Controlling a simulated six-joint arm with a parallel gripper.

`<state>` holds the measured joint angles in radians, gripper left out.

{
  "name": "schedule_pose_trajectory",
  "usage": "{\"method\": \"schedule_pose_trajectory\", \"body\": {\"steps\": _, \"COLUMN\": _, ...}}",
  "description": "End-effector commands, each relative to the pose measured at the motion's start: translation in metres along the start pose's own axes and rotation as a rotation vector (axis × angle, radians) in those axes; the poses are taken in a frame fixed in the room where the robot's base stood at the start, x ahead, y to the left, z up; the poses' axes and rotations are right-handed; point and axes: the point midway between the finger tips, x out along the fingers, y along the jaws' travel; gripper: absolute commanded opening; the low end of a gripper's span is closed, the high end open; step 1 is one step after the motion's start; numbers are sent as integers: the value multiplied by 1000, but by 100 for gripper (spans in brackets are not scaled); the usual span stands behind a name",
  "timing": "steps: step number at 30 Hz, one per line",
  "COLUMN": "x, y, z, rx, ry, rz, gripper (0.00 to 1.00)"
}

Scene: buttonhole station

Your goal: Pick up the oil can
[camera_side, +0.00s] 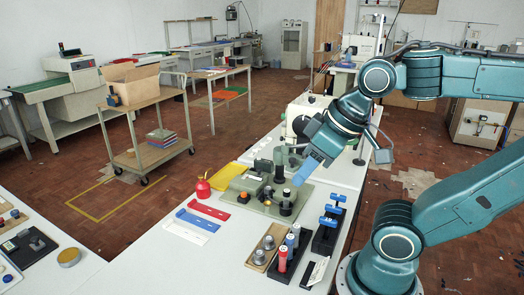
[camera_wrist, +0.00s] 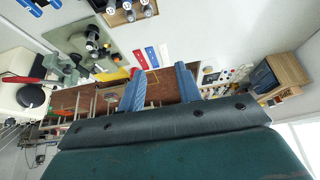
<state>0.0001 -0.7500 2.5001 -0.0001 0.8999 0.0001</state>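The oil can (camera_side: 203,187) is a small red can with a yellow top and thin spout. It stands upright on the white table in the side view, left of the green machine base and behind the red strip. In the wrist view, a small red patch (camera_wrist: 132,72) beside the left finger is probably the can, mostly hidden. My gripper (camera_side: 308,172) hangs above the green base, to the right of the can and apart from it. The wrist view shows its two blue fingers (camera_wrist: 160,84) spread wide with nothing between them.
The green machine base (camera_side: 262,199) carries raised parts below my gripper. Red (camera_side: 209,211), blue (camera_side: 201,220) and white (camera_side: 186,233) strips lie in front of the can. A wooden block (camera_side: 266,245) with knobs and a black rack (camera_side: 327,231) stand nearer.

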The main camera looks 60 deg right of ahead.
Motion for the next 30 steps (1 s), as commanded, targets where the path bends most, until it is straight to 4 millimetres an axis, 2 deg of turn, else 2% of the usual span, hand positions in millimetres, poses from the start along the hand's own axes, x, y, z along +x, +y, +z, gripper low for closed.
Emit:
{"method": "schedule_pose_trajectory", "body": {"steps": 11, "x": 0, "y": 0, "z": 0, "rx": 0, "ry": 0, "rz": 0, "gripper": 34}}
{"method": "schedule_pose_trajectory", "body": {"steps": 15, "x": 0, "y": 0, "z": 0, "rx": 0, "ry": 0, "rz": 0, "gripper": 58}}
{"method": "schedule_pose_trajectory", "body": {"steps": 16, "x": 0, "y": 0, "z": 0, "rx": 0, "ry": 0, "rz": 0, "gripper": 59}}
{"method": "schedule_pose_trajectory", "body": {"steps": 25, "x": 0, "y": 0, "z": -1, "rx": 0, "ry": 0, "rz": 0, "gripper": 59}}
{"method": "schedule_pose_trajectory", "body": {"steps": 30, "x": 1, "y": 1, "z": -10, "rx": 3, "ry": -4, "rz": 3, "gripper": 59}}
